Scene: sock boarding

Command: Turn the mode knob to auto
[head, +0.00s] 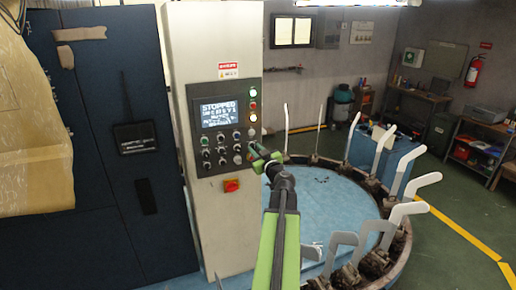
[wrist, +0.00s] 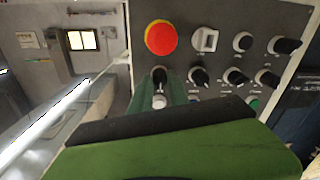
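The control panel (head: 218,125) is on a tall cream cabinet, with a lit screen (head: 217,113) reading STOPPED. Several small black knobs and buttons sit in rows below it. Their labels are too small to read, so I cannot tell which is the mode knob. My gripper (head: 258,152) is at the panel's lower right edge. In the wrist view, its green fingers (wrist: 168,92) point at the panel. A black knob (wrist: 160,76) is just beyond the fingertips; contact is unclear. Other black knobs (wrist: 199,77) (wrist: 235,76) lie to its right. The fingers' gap is not clear.
A large red push button (wrist: 160,37) is close beyond the fingers in the wrist view. A red switch (head: 231,186) is lower on the cabinet. A round blue table (head: 320,215) with upright white sock boards (head: 408,211) stands right of the cabinet. Dark cabinets (head: 115,190) stand left.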

